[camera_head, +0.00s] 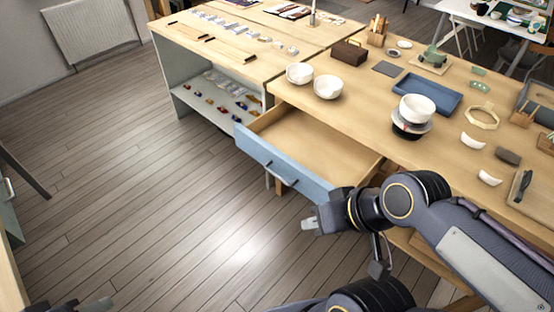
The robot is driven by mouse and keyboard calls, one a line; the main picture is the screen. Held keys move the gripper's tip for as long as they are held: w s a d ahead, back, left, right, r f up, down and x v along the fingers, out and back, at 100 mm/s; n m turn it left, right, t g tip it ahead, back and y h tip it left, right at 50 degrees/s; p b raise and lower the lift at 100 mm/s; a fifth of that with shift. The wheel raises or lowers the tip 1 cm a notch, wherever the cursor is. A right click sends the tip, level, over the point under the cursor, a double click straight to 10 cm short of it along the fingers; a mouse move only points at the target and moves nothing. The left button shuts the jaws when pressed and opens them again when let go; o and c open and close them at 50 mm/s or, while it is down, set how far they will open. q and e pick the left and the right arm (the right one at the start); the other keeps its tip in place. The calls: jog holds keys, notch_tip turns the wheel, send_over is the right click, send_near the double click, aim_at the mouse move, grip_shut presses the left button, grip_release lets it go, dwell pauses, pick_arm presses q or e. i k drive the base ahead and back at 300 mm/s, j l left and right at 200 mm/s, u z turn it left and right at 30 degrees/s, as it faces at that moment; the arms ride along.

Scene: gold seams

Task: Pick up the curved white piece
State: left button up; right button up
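Two curved white pieces lie on the right part of the wooden table: one at the back (472,141) and one nearer the front (489,178). They look like bowl fragments, apart from each other. My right gripper (309,225) is low in front of the table, beside the open drawer's front corner and well away from both pieces. Nothing shows in it, and its finger gap is not clear. My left gripper (82,307) is only partly visible at the bottom left edge, above the floor.
An open, empty drawer (318,146) with a blue front juts out from the table. White bowls (328,87), a stacked bowl (417,108) on a dark stand, a blue tray (428,93), a dark block (508,155) and an octagonal ring (482,117) stand on the tabletop.

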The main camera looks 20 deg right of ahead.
aim_at(492, 181)
jog(key=z, duration=2.55)
jog(key=u, duration=1.15)
jog(key=l+u, duration=0.6)
jog(key=u, duration=0.15)
jog(key=l+u, duration=0.65)
jog(key=u, duration=0.15)
jog(key=k+l+u, duration=0.1)
jog(key=l, duration=0.35)
jog(key=k+l+u, duration=0.1)
jog(key=k+l, duration=0.2)
jog(key=l, duration=0.15)
jog(key=k+l+u, duration=0.15)
jog(key=l, duration=0.3)
jog(key=k+l+u, duration=0.1)
jog(key=k+l, duration=0.25)
